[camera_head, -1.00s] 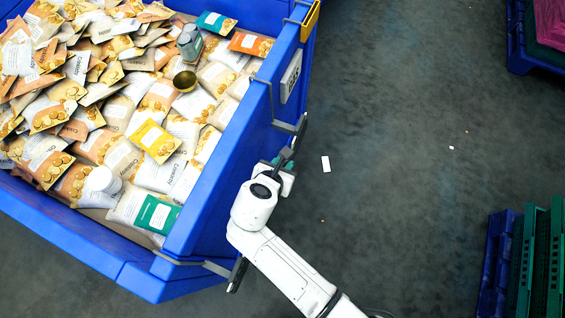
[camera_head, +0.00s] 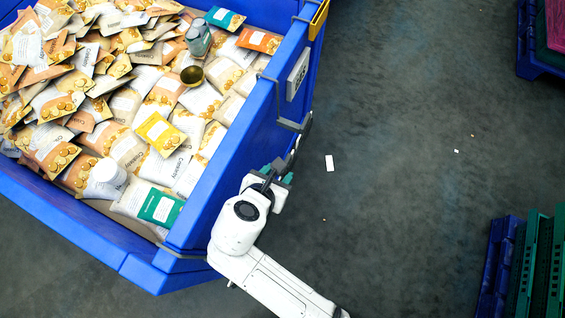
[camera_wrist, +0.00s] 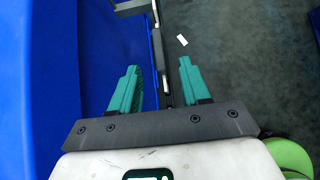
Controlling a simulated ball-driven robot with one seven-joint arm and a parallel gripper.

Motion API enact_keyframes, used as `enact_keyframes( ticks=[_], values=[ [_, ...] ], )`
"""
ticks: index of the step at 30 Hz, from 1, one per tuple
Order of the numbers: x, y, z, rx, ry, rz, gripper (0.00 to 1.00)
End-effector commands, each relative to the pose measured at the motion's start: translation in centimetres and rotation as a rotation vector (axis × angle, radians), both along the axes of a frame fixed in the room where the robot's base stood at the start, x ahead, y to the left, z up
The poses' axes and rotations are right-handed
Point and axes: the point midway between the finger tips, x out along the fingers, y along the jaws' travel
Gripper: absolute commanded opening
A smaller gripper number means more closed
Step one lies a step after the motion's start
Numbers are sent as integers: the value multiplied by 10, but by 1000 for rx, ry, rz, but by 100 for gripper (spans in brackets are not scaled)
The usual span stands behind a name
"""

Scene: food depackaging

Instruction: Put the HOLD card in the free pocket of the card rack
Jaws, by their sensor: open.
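I cannot pick out a card that reads HOLD in either view. A white placard (camera_head: 298,73) with dark marks, too small to read, is on the blue bin's outer right wall. A yellow-orange piece (camera_head: 319,18) sits at the bin's top right edge. Grey bracket parts (camera_head: 290,125) stick out from that wall, and I cannot tell whether they belong to the card rack. My gripper (camera_head: 279,174) is beside this wall. In the wrist view, its green fingers (camera_wrist: 158,64) are apart, with a dark grey upright bar (camera_wrist: 158,45) appearing between or beyond them. I see nothing held.
A white slip (camera_head: 329,163) lies on the dark floor.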

Motion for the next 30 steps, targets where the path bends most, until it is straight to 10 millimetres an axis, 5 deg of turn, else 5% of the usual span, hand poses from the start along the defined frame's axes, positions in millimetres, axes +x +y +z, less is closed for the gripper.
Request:
enact_keyframes(
  ticks=[7, 26, 30],
  values=[
    [-15, 6, 16, 1, 0, 1, 46],
    [-16, 6, 17, 0, 0, 0, 46],
    [-13, -16, 12, 65, 15, -107, 46]
  ],
)
